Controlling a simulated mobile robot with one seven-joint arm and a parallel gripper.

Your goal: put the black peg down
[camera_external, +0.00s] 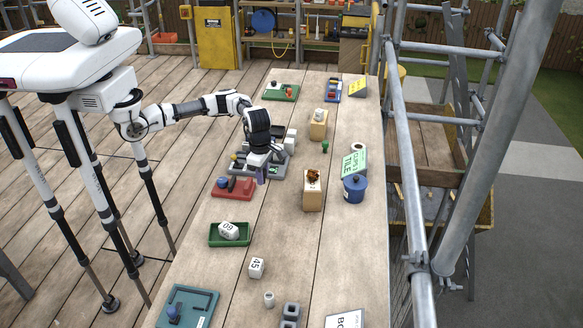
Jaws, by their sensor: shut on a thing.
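My gripper (261,165) points down over the near edge of a grey tray (272,172) at the middle left of the long wooden table. It is shut on a small, narrow upright piece, which I take for the black peg (261,177); it looks dark purplish at this size. The peg's upper part is hidden by the fingers. I cannot tell whether its lower end touches the table or tray. My wrist hides part of the grey tray, which holds dark and light blocks and a small yellow item.
A red tray (233,194) with a blue knob lies just left of the peg. A green tray (230,242) holds a white block. A wooden block (312,193), a blue pot (354,188) and a green-white sign (355,160) stand to the right. Bare tabletop lies between.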

